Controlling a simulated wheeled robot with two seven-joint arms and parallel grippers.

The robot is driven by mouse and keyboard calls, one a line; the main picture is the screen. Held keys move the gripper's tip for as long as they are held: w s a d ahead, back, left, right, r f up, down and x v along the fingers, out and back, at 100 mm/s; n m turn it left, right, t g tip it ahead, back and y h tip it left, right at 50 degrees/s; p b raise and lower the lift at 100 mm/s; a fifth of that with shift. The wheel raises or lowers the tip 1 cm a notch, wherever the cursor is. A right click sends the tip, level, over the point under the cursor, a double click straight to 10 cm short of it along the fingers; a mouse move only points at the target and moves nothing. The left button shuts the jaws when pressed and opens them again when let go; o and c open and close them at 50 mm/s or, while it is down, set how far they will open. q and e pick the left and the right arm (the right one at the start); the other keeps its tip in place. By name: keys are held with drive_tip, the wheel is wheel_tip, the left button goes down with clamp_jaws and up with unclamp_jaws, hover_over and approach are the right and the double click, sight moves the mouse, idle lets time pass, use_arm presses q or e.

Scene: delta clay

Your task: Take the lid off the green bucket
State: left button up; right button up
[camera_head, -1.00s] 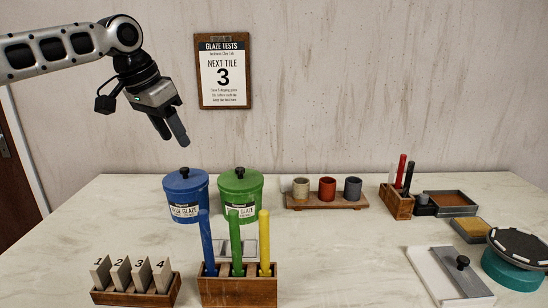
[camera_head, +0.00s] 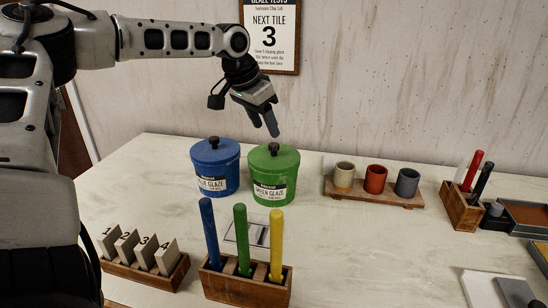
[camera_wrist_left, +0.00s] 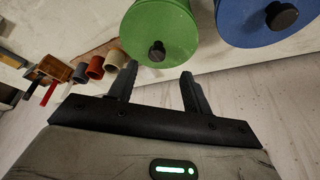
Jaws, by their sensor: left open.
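The green bucket (camera_head: 273,185) stands on the table with its green lid (camera_head: 274,159) on top and a black knob (camera_head: 274,149) in the lid's middle. The lid also shows in the left wrist view (camera_wrist_left: 165,25), with its knob (camera_wrist_left: 157,50) just beyond the open fingers and in line with the space between them. My left gripper (camera_head: 265,130) is open and empty, tilted downward, above and behind the green lid, apart from the knob. The blue bucket (camera_head: 216,178) with its lid on stands just left of the green one. My right gripper is not seen.
A wooden holder (camera_head: 247,285) with blue, green and yellow sticks stands in front of the buckets. Numbered tiles in a rack (camera_head: 147,275) are at front left. A board with three cups (camera_head: 374,191) is to the right. The table right of centre is fairly clear.

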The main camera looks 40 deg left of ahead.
sight(274, 144)
use_arm(q)
drive_tip(key=shift+d+x, duration=0.15)
drive_tip(key=shift+x, duration=1.2)
drive_tip(key=shift+d+x, duration=0.1)
drive_tip(key=shift+x, duration=1.3)
drive_tip(key=shift+s, duration=0.1)
drive_tip(key=c, duration=1.1)
